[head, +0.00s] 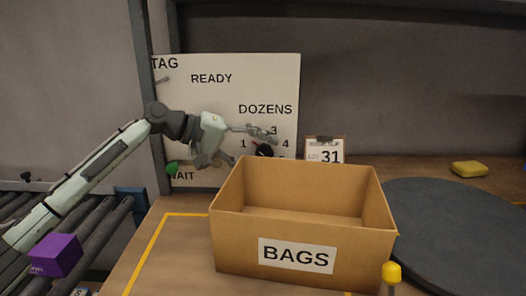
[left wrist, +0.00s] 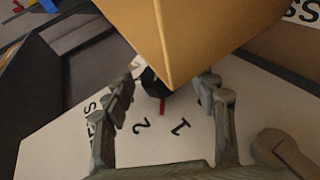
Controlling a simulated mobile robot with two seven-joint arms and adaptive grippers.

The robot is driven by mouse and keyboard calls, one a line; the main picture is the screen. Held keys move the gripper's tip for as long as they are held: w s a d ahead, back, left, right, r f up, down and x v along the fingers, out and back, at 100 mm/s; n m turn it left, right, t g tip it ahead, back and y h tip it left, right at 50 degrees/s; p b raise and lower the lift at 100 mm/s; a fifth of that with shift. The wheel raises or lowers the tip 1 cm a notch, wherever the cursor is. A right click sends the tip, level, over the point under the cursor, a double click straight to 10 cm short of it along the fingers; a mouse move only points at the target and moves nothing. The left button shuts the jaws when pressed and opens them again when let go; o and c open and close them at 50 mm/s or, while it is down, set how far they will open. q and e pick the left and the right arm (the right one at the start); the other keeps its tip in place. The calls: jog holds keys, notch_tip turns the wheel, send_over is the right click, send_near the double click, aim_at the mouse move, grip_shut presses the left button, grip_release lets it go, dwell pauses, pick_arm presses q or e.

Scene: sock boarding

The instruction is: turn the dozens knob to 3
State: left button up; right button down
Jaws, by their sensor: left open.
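The white panel (head: 225,100) stands upright at the back and carries the word DOZENS. Below that word is the black dozens knob (head: 264,150), with 1 at its left, 3 above and 4 at its right; the 2 is hidden behind my finger in the head view. In the left wrist view the knob (left wrist: 152,82) has a red pointer (left wrist: 162,106) lying between 1 and 2. My left gripper (head: 250,148) is open at the knob, its fingers on either side of it in the left wrist view (left wrist: 168,88). Contact cannot be told. My right gripper is out of view.
A cardboard BAGS box (head: 230,235) stands just in front of the panel, and its corner partly covers the knob in the left wrist view.

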pick_arm(q)
jog(key=shift+w+d+f, duration=0.15)
jog(key=shift+d+f, duration=0.05)
jog(key=shift+d, duration=0.2)
jog(key=shift+c, duration=0.3)
jog(key=c, duration=1.1)
